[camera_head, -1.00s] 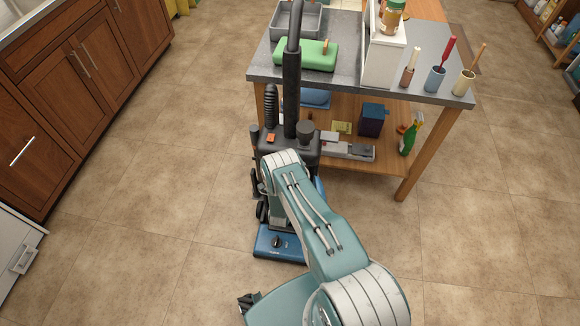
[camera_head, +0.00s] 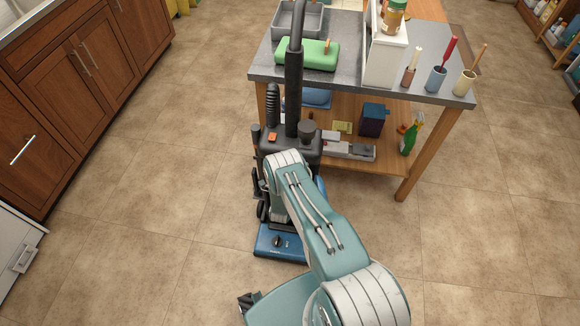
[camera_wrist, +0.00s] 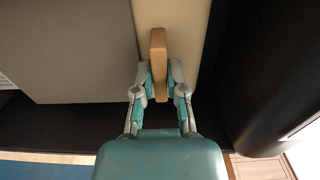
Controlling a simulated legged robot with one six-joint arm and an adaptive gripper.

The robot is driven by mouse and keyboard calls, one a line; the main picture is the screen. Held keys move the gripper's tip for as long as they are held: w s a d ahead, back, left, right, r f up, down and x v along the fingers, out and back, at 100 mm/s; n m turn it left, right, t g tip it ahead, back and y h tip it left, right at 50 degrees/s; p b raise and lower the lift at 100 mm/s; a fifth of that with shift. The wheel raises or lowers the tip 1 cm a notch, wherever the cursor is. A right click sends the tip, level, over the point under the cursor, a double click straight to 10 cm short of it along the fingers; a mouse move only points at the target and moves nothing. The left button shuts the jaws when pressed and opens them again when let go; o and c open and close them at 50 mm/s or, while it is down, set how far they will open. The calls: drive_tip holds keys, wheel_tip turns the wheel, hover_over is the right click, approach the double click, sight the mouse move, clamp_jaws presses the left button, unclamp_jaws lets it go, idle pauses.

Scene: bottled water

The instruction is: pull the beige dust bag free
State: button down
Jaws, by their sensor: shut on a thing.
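In the wrist view my gripper (camera_wrist: 160,84) is shut on a tan tab (camera_wrist: 158,45), one finger on each side of it. Behind the tab is a pale beige surface (camera_wrist: 185,30), which looks like the dust bag; I cannot tell how the tab joins it. A grey-brown panel (camera_wrist: 75,50) lies left of it, and dark housing borders both. In the head view the upright vacuum cleaner (camera_head: 293,95) stands on the floor with a blue base (camera_head: 279,242). My arm reaches to its body and hides the gripper and the bag there.
A grey-topped table (camera_head: 343,80) stands just behind the vacuum, with a green case (camera_head: 307,56), a white box (camera_head: 383,60) and brush holders on top. Its lower shelf holds several items. Brown cabinets (camera_head: 80,90) are at the left. The tiled floor is clear around.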

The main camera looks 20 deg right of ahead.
drive_tip(key=shift+s+a, duration=0.1)
drive_tip(key=v, duration=1.4)
drive_tip(key=shift+s, duration=0.35)
idle(2.6)
drive_tip(key=shift+a+r, duration=0.1)
drive_tip(key=shift+r, duration=0.05)
